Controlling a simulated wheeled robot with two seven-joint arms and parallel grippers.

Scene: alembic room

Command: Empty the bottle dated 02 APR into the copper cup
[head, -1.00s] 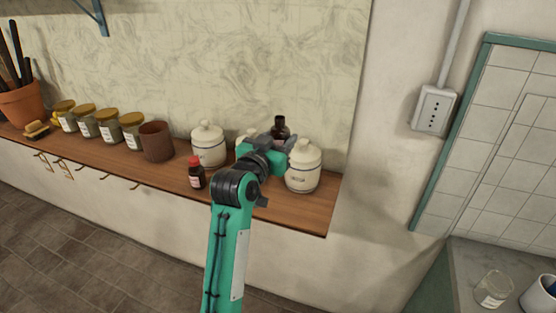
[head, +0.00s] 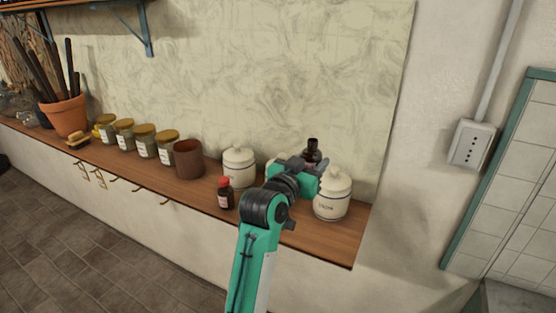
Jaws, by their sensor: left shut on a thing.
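A dark brown bottle (head: 312,149) without a visible cap stands up behind my left gripper (head: 314,172), between white jars on the wooden shelf. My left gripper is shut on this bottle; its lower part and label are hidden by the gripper. A small dark bottle with a red cap (head: 226,194) stands upright on the shelf to the left of my arm; its label is too small to read. A reddish-brown cup (head: 188,159), which may be the copper cup, stands further left. My right gripper is not in view.
White lidded jars (head: 238,167) and (head: 332,196) stand near the gripper, another mostly hidden behind it. Several glass jars with yellow lids (head: 145,141), a brush (head: 77,140) and a terracotta pot (head: 66,116) line the shelf leftward. The shelf's right end (head: 345,245) is clear.

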